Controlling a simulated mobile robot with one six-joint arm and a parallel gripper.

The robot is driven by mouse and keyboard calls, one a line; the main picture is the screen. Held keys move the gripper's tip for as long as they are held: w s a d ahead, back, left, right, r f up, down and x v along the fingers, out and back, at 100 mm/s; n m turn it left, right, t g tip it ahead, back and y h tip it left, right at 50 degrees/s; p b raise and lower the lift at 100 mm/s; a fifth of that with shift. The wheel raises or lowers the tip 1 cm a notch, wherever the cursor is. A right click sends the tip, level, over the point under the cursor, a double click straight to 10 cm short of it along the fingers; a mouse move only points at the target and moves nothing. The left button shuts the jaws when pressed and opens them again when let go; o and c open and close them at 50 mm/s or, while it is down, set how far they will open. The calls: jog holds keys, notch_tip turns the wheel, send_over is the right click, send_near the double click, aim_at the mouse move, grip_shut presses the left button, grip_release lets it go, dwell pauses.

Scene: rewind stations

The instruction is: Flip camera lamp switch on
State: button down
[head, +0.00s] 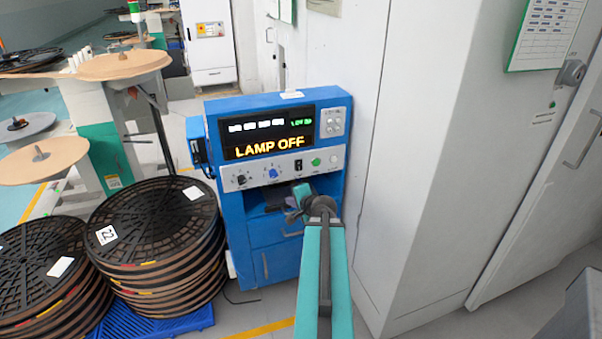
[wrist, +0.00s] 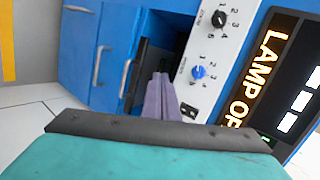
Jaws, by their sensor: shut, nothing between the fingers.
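The blue control cabinet (head: 232,215) has a display (head: 268,135) that reads "LAMP OFF" in amber letters. A small dark switch (head: 298,166) sits on the white panel strip below the display, between a blue knob and a green button. In the wrist view the dark switch (wrist: 188,110) shows partly, beside the fingers, and the view is turned on its side. My gripper (wrist: 162,76) is shut and empty, with its purple-grey fingers in front of the cabinet near the panel's lower edge. Whether the fingertips touch anything cannot be told. The switch's lever position is too small to read.
The blue knob (head: 273,173), black knob (head: 241,179) and green button (head: 316,162) flank the switch. Stacked black reels (head: 155,230) stand left of the cabinet. A tall white cabinet (head: 425,150) stands close on the right. A dark recess and drawer handles lie below the panel.

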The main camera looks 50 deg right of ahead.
jog(key=s+d+r+m+h, duration=0.2)
jog(key=s+d+r, duration=0.3)
jog(key=d+r, duration=0.1)
jog(key=shift+d+r+m, duration=0.3)
jog(key=shift+d+r, duration=0.1)
jog(key=shift+d, duration=0.15)
jog(key=shift+w+d, duration=0.1)
jog(key=shift+w, duration=0.05)
